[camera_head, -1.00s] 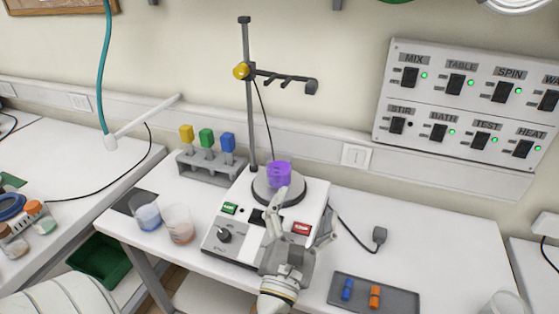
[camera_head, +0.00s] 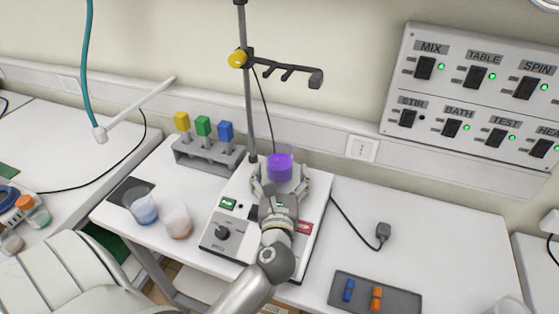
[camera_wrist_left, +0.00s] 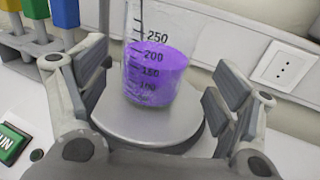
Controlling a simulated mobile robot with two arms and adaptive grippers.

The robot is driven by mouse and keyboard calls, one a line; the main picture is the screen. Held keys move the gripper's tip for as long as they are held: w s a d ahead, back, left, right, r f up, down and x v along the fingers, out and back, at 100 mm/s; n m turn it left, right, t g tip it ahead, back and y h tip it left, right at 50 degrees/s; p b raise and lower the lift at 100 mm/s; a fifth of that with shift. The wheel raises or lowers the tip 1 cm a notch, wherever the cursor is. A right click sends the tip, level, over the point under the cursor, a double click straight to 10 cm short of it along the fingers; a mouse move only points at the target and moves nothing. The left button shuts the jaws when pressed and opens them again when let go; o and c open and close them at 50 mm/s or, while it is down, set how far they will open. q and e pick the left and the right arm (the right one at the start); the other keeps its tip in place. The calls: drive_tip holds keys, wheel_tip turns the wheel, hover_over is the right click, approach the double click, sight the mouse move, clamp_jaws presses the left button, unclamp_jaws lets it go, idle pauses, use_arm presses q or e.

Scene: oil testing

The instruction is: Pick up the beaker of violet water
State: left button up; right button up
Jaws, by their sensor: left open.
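The beaker of violet water (camera_head: 279,167) stands upright on the round plate of the white stirrer device in the head view. In the left wrist view the beaker (camera_wrist_left: 155,75) shows its graduation marks, with violet liquid in its lower part. My left gripper (camera_head: 279,187) is open, its fingers reaching over the plate toward the beaker. In the left wrist view the gripper (camera_wrist_left: 160,95) has one finger on each side of the beaker, with visible gaps. The beaker's top is cut off in that view. My right gripper is not in view.
A stand pole (camera_head: 246,90) with a side clamp rises just behind the plate. Beakers of blue (camera_head: 142,208) and reddish liquid (camera_head: 177,222) stand left of the stirrer (camera_head: 223,247). A rack (camera_head: 208,154) with coloured blocks is behind left. A grey tray (camera_head: 352,301) lies front right.

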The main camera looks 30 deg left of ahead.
sight(279, 172)
use_arm(q)
drive_tip(key=w+a, duration=0.1)
drive_tip(key=w+a+p, duration=0.1)
drive_tip(key=shift+w+a+r, duration=0.1)
drive_tip(key=shift+w+r, duration=0.2)
drive_tip(key=shift+r, duration=0.05)
drive_tip(key=shift+w+a+f, duration=0.15)
drive_tip(key=shift+w, duration=0.15)
drive_tip(key=shift+s, duration=0.1)
drive_tip(key=shift+c, duration=0.2)
drive_tip(key=c, duration=1.2)
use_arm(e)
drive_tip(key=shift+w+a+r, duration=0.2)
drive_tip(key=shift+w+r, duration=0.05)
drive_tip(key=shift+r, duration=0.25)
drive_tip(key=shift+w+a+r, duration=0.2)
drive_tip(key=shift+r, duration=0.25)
